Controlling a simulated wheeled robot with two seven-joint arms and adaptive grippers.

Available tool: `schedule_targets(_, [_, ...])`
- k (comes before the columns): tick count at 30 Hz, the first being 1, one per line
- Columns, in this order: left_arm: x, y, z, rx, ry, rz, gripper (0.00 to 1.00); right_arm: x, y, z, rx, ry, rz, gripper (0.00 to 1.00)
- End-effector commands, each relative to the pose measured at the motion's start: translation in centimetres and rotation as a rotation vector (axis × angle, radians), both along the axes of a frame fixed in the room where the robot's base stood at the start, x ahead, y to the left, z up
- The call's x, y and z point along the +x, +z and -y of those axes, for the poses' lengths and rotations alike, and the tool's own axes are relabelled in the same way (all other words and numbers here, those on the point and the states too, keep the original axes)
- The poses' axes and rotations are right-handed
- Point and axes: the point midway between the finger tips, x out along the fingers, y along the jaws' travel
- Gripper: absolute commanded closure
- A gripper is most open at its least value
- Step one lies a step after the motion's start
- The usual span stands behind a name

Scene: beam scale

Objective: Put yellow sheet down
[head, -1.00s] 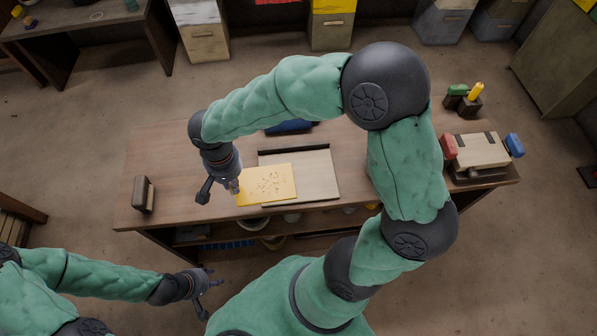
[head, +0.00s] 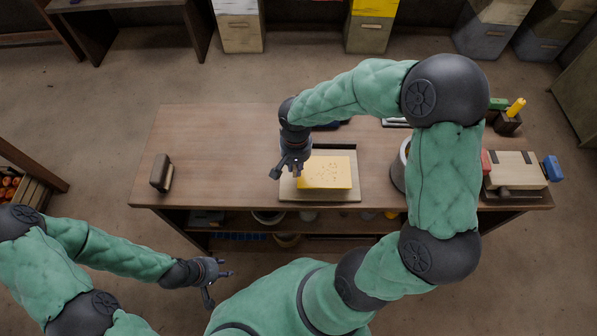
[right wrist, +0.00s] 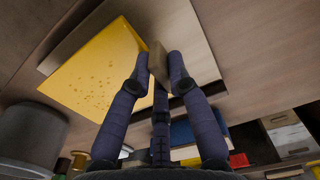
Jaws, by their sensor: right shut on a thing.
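The yellow sheet (head: 326,172), dotted with small dark marks, is over the pale board (head: 352,196) on the workbench and inside the board's outline. My right gripper (head: 294,172) is at the sheet's left edge. In the right wrist view its fingers (right wrist: 158,62) are closed on a small tan piece at the edge of the yellow sheet (right wrist: 98,72). I cannot tell whether the sheet touches the board or hangs just above it. My left gripper (head: 222,284) is open and empty, in front of the bench.
The board has a dark raised strip (head: 333,147) along its back. A brown block (head: 161,172) stands at the bench's left end. A grey pot (head: 399,170) and a wooden box with red and blue ends (head: 515,170) are to the right. The bench's left half is mostly clear.

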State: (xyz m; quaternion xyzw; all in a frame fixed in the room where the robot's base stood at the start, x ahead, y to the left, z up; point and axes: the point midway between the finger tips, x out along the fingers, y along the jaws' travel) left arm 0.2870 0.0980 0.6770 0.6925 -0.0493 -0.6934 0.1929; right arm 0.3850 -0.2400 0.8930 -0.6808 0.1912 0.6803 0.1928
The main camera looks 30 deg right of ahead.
Motion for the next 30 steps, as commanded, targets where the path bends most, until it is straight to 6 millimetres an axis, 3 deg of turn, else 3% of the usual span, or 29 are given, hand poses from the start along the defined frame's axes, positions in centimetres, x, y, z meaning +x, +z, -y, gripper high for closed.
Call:
schedule_targets(10, [0.0, -1.7, 0.0, 0.000, 0.000, 0.000, 0.60, 0.0, -3.9, 0.8, 0.000, 0.000, -0.002, 1.00])
schedule_targets(23, [0.0, -2.1, 0.0, 0.000, 0.000, 0.000, 0.60, 0.0, -4.4, 0.8, -0.001, 0.000, 0.001, 1.00])
schedule_targets(24, [0.0, -2.0, 0.0, 0.000, 0.000, 0.000, 0.60, 0.0, -4.3, 0.8, 0.000, 0.000, 0.000, 0.73])
schedule_targets(26, [0.0, -1.9, 0.0, 0.000, 0.000, 0.000, 0.60, 0.0, -4.3, 0.8, 0.000, 0.000, 0.000, 0.58])
schedule_targets(30, [0.0, -1.9, 0.0, 0.000, 0.000, 0.000, 0.60, 0.0, -4.3, 0.8, 0.000, 0.000, 0.000, 0.58])
